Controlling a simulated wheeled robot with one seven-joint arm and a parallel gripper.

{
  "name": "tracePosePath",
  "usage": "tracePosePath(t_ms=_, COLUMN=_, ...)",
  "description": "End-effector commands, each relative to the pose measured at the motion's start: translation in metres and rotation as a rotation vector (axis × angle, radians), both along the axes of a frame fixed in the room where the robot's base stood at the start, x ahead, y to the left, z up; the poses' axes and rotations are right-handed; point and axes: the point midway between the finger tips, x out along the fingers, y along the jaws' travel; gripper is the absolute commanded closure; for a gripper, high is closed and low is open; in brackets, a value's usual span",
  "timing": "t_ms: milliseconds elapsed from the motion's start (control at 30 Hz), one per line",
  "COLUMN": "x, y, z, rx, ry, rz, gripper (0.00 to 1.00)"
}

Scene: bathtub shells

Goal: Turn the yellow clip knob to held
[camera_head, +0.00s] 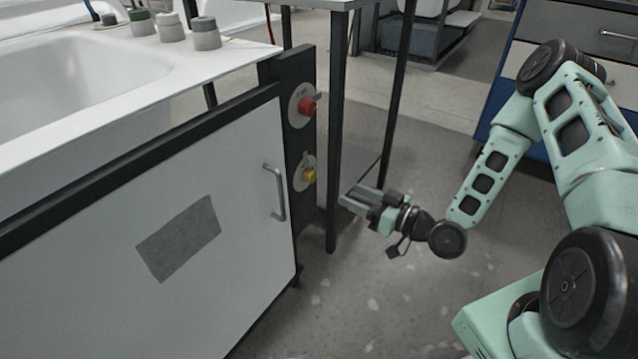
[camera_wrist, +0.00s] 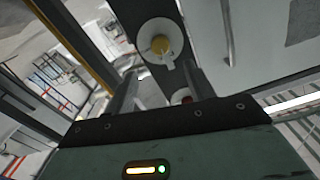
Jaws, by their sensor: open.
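The yellow clip knob (camera_head: 308,175) sits on a pale round plate, low on the dark upright panel (camera_head: 300,135) at the bathtub frame's right end. In the wrist view the yellow knob (camera_wrist: 160,45) is ahead of my gripper, near the top middle, with a pale pointer beside it. My gripper (camera_head: 352,200) is to the right of the panel and a little lower than the knob in the head view. Its fingers (camera_wrist: 160,90) are apart and empty, not touching the knob. The lettering on the plate is too small to read.
A red knob (camera_head: 307,106) is above the yellow one on the same panel. A white door with a grey handle (camera_head: 275,192) is to the left. A dark table leg (camera_head: 336,130) stands between panel and arm. Floor (camera_head: 370,300) below is clear.

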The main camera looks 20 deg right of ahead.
Motion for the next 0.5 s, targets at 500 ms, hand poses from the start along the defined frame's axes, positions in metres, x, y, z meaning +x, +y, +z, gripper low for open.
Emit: tracePosePath(t_ms=500, x=0.076, y=0.055, z=-0.001, rx=-0.001, ry=-0.002, rz=0.001, gripper=0.46)
